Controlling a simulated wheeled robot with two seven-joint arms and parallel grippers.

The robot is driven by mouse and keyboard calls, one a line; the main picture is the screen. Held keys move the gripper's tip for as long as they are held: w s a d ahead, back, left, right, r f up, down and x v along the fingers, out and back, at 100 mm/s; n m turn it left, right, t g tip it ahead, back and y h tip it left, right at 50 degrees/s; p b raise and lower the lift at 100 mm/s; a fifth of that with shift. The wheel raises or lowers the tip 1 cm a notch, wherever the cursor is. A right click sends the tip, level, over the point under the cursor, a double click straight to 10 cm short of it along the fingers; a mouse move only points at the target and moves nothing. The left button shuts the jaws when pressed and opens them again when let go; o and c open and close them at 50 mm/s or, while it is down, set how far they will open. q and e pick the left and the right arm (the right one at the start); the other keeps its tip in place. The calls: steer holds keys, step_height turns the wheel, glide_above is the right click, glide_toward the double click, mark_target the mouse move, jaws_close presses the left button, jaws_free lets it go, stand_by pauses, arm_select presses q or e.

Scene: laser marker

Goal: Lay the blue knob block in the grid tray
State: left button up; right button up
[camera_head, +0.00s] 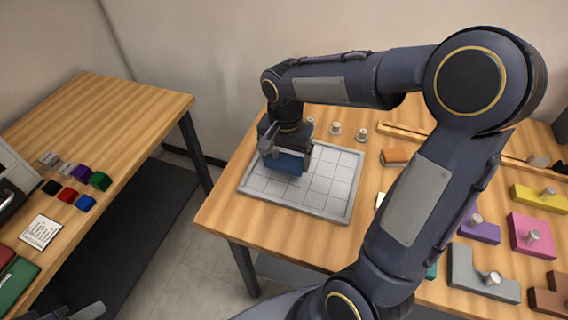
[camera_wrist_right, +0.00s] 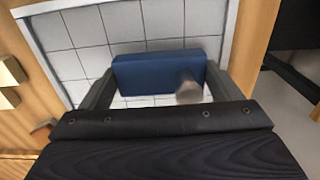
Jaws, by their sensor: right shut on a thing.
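The blue knob block (camera_head: 288,163) is at the upper left part of the grid tray (camera_head: 333,204) in the head view. In the right wrist view the block (camera_wrist_right: 150,70) shows as a blue bar with a grey round knob (camera_wrist_right: 188,90). My right gripper (camera_head: 284,150) is shut on the block, with one finger at each end of it. The tray's white grid (camera_wrist_right: 95,32) shows behind the block. I cannot tell whether the block touches the tray floor. The rest of the tray looks empty. Part of my left gripper (camera_head: 88,311) shows at the bottom left edge.
Several knob blocks stand at the right of the table: yellow (camera_head: 540,199), pink (camera_head: 530,236), purple (camera_head: 480,231) and grey (camera_head: 476,275). An orange block (camera_head: 395,156) lies right of the tray. Small metal knobs (camera_head: 335,128) stand behind it. A second table (camera_head: 100,113) holds small coloured cubes.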

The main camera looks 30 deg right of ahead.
mark_target(284, 158)
steer(key=shift+w+f, duration=0.15)
steer(key=shift+f, duration=0.8)
steer(key=shift+w+f, duration=0.1)
steer(key=shift+f, duration=0.8)
steer(key=shift+f, duration=0.2)
steer(key=o, duration=0.8)
steer(key=shift+o, duration=0.2)
step_height(284, 158, up, 7)
steer(key=shift+r, duration=0.15)
steer(key=shift+s+r, duration=0.1)
steer(key=shift+r, duration=0.2)
steer(key=s+a+n+t+y, duration=0.2)
steer(key=s+n, duration=0.2)
steer(key=s, duration=0.4)
steer(key=s+a+r+n+t+y, duration=0.1)
steer(key=s+a+n+t, duration=0.1)
steer(key=s, duration=0.6)
steer(key=shift+s+n+t+y, duration=0.4)
steer(key=shift+n+t, duration=0.4)
steer(key=shift+n, duration=0.4)
